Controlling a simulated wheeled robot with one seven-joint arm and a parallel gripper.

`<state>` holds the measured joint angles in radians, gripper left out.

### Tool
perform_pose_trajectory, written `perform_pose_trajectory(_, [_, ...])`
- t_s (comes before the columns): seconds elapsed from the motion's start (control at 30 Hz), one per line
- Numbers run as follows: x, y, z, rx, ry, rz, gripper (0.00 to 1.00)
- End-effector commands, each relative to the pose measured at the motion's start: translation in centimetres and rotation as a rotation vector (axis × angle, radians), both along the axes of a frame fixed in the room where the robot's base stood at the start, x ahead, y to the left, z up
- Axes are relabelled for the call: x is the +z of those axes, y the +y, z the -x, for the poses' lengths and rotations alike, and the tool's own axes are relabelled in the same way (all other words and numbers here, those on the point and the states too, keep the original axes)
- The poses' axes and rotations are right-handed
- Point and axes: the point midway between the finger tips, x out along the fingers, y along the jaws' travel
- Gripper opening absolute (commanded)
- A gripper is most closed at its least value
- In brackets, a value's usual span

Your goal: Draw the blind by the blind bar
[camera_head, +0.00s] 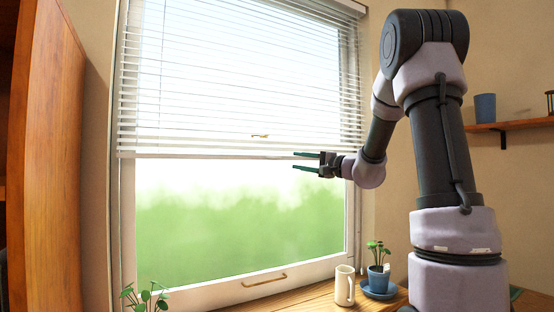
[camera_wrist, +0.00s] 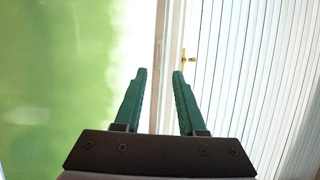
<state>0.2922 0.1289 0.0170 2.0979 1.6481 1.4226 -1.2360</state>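The white slatted blind (camera_head: 235,75) hangs over the upper half of the window, its slats level. Its blind bar (camera_head: 200,154) is the pale strip along the lower edge. My gripper (camera_head: 295,161) is at the right part of the bar, its two green fingers apart, one above the other. In the wrist view, the blind lies on the right and the bar (camera_wrist: 163,60) runs upright between the tips of my open gripper (camera_wrist: 159,72). I cannot tell whether the fingers reach around the bar or stop short of it.
Below the bar the window glass (camera_head: 235,215) is uncovered, with a brass handle (camera_head: 265,280) on the lower frame. A white mug (camera_head: 344,287) and a potted plant (camera_head: 378,272) stand on the wooden surface at lower right. Another plant (camera_head: 146,297) is at lower left.

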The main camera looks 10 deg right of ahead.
Motion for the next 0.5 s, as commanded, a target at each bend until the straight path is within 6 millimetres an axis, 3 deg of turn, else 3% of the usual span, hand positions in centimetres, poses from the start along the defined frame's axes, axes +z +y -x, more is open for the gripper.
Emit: perform_pose_trajectory(0.5, [1.0,5.8,-6.4,0.006,0.002,0.001,0.4])
